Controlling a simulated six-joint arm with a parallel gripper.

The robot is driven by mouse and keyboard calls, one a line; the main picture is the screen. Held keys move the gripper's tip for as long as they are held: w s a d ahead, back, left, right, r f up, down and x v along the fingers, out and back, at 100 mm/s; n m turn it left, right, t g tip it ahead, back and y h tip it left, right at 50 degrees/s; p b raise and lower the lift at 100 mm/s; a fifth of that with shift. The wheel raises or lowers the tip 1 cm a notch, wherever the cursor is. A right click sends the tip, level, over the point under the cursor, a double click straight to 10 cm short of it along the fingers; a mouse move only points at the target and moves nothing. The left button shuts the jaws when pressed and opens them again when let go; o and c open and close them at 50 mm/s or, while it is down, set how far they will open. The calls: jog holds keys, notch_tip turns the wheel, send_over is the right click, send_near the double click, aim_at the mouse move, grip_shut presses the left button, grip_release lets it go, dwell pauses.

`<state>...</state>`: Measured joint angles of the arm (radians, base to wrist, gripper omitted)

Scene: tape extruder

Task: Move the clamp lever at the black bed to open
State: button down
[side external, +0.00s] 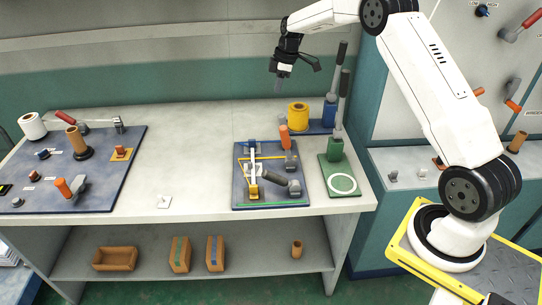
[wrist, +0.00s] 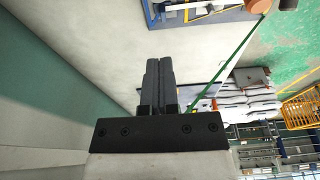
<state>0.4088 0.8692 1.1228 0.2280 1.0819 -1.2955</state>
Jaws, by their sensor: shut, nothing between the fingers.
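The middle fixture is a dark blue-grey plate (side external: 240,199) on the table. It carries a lever with a dark grip (side external: 246,172) lying low across it from a grey body (side external: 294,188), and an upright orange-handled lever (side external: 285,138) at its back right. I cannot tell which of them is the clamp lever, and no bed looks clearly black. My gripper (side external: 279,86) hangs in the air above the back of the table, apart from both levers. In the wrist view its fingers (wrist: 159,62) are shut together with nothing between them. Neither lever can be made out clearly there.
A green plate (side external: 334,187) with a tall dark lever (side external: 342,98) stands right of the fixture. A yellow roll (side external: 298,116) is behind it. A large blue board (side external: 100,192) with levers lies at left. The table between is mostly clear.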

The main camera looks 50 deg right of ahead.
jog(key=w+a+n+t, duration=0.1)
jog(key=a+n+t, duration=0.6)
jog(key=a, duration=2)
jog(key=s+d+r+n+t+h, duration=0.1)
jog(key=s+n+t+h, duration=0.3)
jog(key=s, duration=0.7)
jog(key=s+r+n+h, duration=0.2)
jog(key=s+h, duration=0.4)
jog(key=s, duration=0.6)
send_near(282, 181)
jog(key=w+a, duration=0.2)
jog(key=a, duration=0.2)
jog(key=shift+w+d+f, duration=0.2)
jog(key=shift+d+f, duration=0.05)
jog(key=shift+f, duration=0.25)
jog(key=shift+d, duration=0.1)
jog(key=shift+x, duration=4.9)
